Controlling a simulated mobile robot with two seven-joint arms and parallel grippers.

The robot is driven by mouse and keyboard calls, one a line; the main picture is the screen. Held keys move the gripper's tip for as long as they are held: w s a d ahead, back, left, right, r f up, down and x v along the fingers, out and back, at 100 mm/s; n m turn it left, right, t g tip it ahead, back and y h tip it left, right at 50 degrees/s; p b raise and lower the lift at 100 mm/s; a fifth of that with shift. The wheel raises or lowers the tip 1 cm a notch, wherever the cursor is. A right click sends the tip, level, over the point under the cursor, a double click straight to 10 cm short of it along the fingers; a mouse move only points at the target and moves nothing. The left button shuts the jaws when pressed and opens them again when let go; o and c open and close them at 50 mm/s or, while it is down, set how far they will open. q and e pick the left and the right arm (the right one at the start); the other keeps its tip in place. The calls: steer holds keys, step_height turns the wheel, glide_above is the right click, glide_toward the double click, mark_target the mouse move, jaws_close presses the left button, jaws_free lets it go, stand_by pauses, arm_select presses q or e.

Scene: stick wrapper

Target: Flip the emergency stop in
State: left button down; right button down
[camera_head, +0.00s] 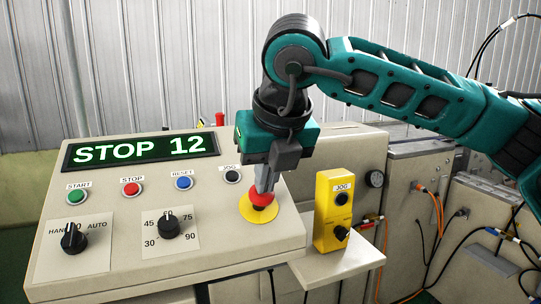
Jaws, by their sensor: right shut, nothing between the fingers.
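The emergency stop is a red mushroom button (262,200) on a round yellow plate (259,214), at the right end of the beige control panel (215,257). My right gripper (266,190) comes down from above with its fingers shut and empty. Its fingertips are at the top of the red button and appear to touch it, hiding part of it. I cannot tell how far the button is pressed. The display (141,149) on the panel reads "STOP 12". My left gripper is not in view.
The panel carries a green START (76,196), a red STOP (131,188), a blue RESET (184,182), a dark JOG button (232,176) and two black knobs (74,239) (169,228). A yellow JOG box (333,218) stands close on the right. Cables hang farther right.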

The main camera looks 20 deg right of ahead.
steer(key=shift+w+f, duration=0.15)
steer(key=shift+f, duration=0.15)
